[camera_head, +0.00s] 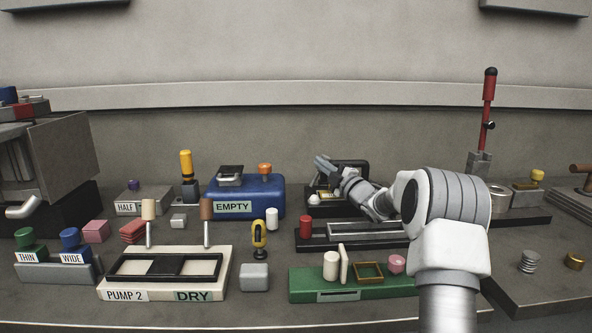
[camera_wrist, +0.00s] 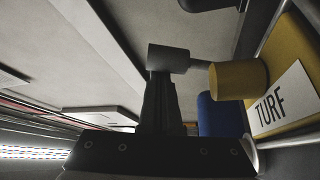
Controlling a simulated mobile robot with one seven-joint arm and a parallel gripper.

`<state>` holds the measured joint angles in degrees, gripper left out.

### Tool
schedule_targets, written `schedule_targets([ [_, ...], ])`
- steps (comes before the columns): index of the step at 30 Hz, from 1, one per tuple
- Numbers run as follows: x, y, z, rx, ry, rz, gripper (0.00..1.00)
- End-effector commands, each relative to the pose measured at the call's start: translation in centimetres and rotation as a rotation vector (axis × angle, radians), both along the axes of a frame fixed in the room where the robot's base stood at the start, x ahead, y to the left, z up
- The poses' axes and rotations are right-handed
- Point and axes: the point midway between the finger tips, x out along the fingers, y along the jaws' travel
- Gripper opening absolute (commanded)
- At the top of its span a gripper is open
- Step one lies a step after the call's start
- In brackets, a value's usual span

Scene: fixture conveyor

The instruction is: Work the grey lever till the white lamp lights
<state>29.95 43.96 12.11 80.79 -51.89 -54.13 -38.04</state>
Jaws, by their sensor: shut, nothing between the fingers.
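My gripper (camera_head: 325,166) is over the black and yellow fixture (camera_head: 325,191) behind the dark tray, and covers much of it. In the wrist view its closed fingers (camera_wrist: 160,100) hold nothing. A grey block on a short stem (camera_wrist: 168,58) is at their tips, likely the grey lever's grip; whether they touch, I cannot tell. The stem runs to a yellow cylinder (camera_wrist: 238,80) beside a yellow body labelled TURF (camera_wrist: 291,55). A small white dome (camera_head: 314,198), perhaps the white lamp, stands at the fixture's front. Whether it is lit is unclear.
A blue box labelled EMPTY (camera_head: 262,190) stands left of my gripper, and a tall red lever (camera_head: 488,95) to its right. A cream PUMP 2 panel (camera_head: 228,262) and a green tray (camera_head: 310,284) are in front. The back wall (camera_head: 250,50) is close behind.

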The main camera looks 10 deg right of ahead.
Motion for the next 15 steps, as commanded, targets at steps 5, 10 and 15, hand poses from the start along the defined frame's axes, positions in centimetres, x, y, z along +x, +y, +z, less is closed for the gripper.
schedule_targets([
  [5, -0.11, -0.68, -0.37, -0.001, 0.002, -0.001, 0.00],
  [10, -0.14, -0.90, -0.40, -0.001, 0.002, -0.001, 0.00],
  [15, -0.15, -0.97, -0.39, -0.001, 0.002, -0.001, 0.00],
])
